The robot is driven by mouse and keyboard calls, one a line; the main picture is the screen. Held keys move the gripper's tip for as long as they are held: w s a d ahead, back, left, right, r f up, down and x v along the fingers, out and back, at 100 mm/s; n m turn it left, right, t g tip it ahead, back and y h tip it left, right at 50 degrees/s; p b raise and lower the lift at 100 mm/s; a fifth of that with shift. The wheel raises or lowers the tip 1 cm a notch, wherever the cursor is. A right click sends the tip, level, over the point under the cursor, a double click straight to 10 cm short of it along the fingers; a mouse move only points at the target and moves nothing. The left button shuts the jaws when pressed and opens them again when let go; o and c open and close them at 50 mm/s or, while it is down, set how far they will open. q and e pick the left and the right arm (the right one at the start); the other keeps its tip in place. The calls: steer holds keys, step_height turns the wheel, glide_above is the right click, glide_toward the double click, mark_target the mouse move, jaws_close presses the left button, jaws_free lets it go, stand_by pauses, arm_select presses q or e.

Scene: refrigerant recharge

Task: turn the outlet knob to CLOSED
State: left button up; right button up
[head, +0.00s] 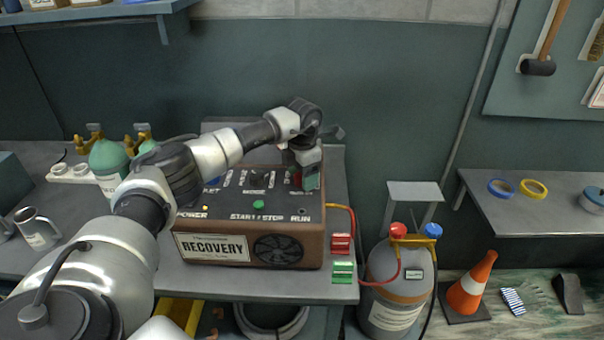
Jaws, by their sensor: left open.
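The brown recovery machine (215,222) stands on the grey bench with its dark control panel facing up. My left arm reaches across from the lower left, and my left gripper (309,182) points down over the right end of the panel. It is open. A small patch of red (296,179) shows beside the fingers and may be the outlet knob. The gripper hides most of that spot, so the knob's setting and any contact cannot be told. A bit of blue (213,181) shows at the panel's left, partly behind my arm. My right gripper is out of view.
Red and green blocks (342,243) lie at the bench's right edge. A grey tank (398,285) with red and blue valves stands on the floor, with hoses nearby. Green cylinders (108,160) and a mug (37,228) are at the left. An orange cone (471,286) stands at the right.

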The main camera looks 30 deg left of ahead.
arm_select(q)
step_height(320, 180, up, 11)
steer(key=b, duration=0.2)
stand_by(0.3)
steer(key=shift+f, duration=0.15)
